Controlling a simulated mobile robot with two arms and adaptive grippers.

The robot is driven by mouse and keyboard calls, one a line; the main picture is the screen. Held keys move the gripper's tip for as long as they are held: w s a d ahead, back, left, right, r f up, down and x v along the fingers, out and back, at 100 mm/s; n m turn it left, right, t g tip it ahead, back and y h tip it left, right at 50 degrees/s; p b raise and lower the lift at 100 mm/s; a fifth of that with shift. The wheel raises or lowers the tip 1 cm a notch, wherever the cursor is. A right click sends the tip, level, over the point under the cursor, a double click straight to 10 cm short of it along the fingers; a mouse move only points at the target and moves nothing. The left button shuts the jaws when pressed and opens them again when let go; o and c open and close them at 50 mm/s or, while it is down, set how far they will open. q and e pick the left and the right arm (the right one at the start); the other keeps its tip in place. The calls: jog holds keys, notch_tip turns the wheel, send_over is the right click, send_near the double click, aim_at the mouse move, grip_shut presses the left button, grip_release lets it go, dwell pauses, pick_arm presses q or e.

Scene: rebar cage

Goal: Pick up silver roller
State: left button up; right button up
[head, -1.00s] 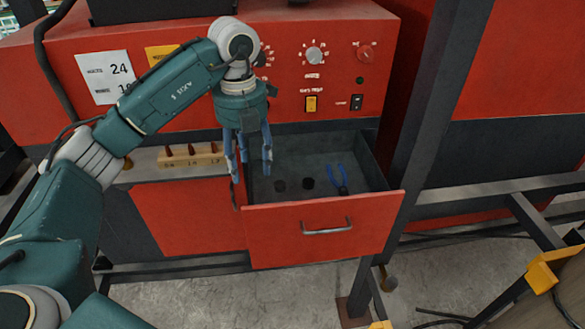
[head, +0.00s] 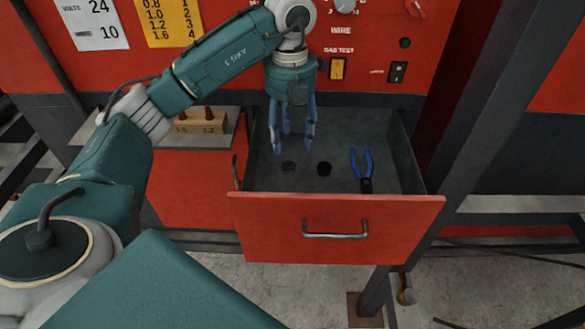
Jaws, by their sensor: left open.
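My left gripper (head: 293,142) points down into the open drawer, its blue fingers apart and empty. The fingers appear above the floor and apart from both pieces. My right gripper is not in view.
The pulled-out drawer (head: 410,215) has a red front and a metal handle (head: 335,230). Blue-handled pliers (head: 367,160) lie in its right part. A wooden block with red-topped pieces (head: 203,124) stands on a ledge to the left. A dark steel post (head: 470,150) rises at right.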

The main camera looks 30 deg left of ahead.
aim_at(289, 166)
pick_arm(q)
jog(key=f, duration=0.2)
jog(key=f+p, duration=0.1)
jog(key=shift+s+a+f, duration=0.1)
jog(key=shift+s+f, duration=0.2)
jog(key=shift+f, duration=0.1)
jog(key=shift+f+p, duration=0.3)
jog(key=f, duration=0.1)
jog(key=f+p, duration=0.1)
jog(key=f, duration=0.1)
jog(key=f+p, duration=0.1)
jog(key=shift+w+a+f, duration=0.25)
jog(key=shift+f, duration=0.15)
jog(key=c, duration=1.2)
grip_shut()
